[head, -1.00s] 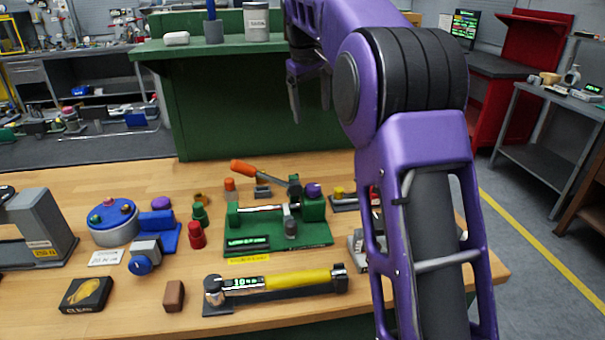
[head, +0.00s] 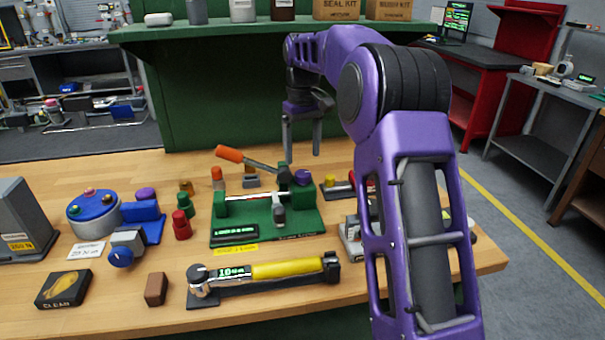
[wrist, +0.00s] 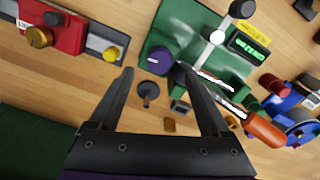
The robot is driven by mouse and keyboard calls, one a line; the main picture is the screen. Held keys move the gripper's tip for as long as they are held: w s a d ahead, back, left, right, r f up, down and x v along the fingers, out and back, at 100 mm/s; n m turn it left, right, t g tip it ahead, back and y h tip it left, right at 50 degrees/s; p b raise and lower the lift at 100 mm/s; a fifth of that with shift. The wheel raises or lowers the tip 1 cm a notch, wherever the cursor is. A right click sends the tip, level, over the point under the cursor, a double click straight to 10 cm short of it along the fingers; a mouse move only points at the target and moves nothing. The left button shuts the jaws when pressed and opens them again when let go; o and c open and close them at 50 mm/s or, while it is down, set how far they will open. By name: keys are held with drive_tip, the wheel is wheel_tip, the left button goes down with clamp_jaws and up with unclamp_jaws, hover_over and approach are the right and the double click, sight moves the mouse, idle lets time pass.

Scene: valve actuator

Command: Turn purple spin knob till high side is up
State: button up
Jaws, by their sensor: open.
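A purple spin knob (head: 303,177) sits at the right end of the green fixture (head: 290,222) on the workbench. In the wrist view the knob (wrist: 160,61) shows a small white mark on its face; I cannot tell which side is its high side. My gripper (head: 302,150) is open and empty, pointing down above and behind the fixture. In the wrist view the fingertips (wrist: 156,72) lie apart, with the knob seen just beyond the gap between them. The gripper does not appear to touch the knob.
An orange-handled lever (head: 229,154) sticks up left of the knob. A second purple cap (head: 145,194) is on a blue fixture at left. A yellow-handled torque wrench (head: 290,270) lies in front.

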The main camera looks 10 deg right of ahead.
sight(303, 172)
wheel_tip(303, 172, down, 5)
drive_tip(key=shift+f+b, duration=0.15)
drive_tip(key=shift+b, duration=0.25)
clamp_jaws()
drive_tip(key=shift+r+m+p, duration=0.2)
drive_tip(key=shift+m+p, duration=0.1)
drive_tip(key=shift+p, duration=0.2)
drive_tip(key=shift+f+m, duration=0.2)
drive_tip(key=shift+m, duration=0.2)
